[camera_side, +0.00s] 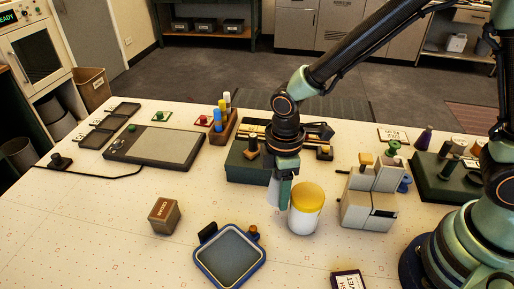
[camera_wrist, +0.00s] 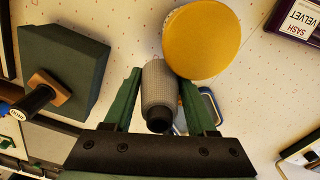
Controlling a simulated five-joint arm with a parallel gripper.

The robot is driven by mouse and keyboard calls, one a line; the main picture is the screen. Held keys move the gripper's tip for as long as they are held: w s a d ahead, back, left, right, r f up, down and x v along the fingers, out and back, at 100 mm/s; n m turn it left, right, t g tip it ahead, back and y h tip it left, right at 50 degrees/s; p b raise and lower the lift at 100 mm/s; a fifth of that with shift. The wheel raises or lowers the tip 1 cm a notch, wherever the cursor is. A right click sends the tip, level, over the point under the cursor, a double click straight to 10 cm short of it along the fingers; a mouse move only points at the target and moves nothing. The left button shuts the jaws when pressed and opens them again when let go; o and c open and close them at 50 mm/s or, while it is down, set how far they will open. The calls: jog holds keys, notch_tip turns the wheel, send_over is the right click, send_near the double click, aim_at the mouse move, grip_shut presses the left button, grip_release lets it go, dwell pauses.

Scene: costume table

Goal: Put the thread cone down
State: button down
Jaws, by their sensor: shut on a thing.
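The thread cone (camera_wrist: 158,88) is pale grey with a ribbed surface and a dark end. My gripper (camera_wrist: 161,78) is shut on it, with one green finger on each side in the wrist view. In the side view the cone (camera_side: 273,191) shows partly behind my gripper (camera_side: 283,188), pointing down, close above the white table (camera_side: 205,182). I cannot tell whether its lower end touches the table. A white jar (camera_side: 305,214) with a yellow lid (camera_wrist: 203,40) stands right beside the cone and my gripper.
A dark green block (camera_side: 245,166) stands just behind my gripper. A grey stepped block (camera_side: 366,203) is at the right. A blue-rimmed tray (camera_side: 230,258) and a brown cube (camera_side: 164,215) are at the front. The table between cube and tray is clear.

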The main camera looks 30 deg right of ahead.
notch_tip(320, 180, up, 13)
jog(key=shift+r, duration=0.15)
jog(key=shift+w+a+r, duration=0.15)
jog(key=shift+r, duration=0.15)
jog(key=w+a+r, duration=0.2)
jog(key=w+a, duration=0.2)
jog(key=a, duration=0.5)
send_over(151, 284)
jog(key=f, duration=0.2)
notch_tip(151, 284, down, 20)
jog(key=shift+r, duration=0.2)
jog(key=shift+f, duration=0.1)
jog(key=shift+c, duration=1)
grip_release()
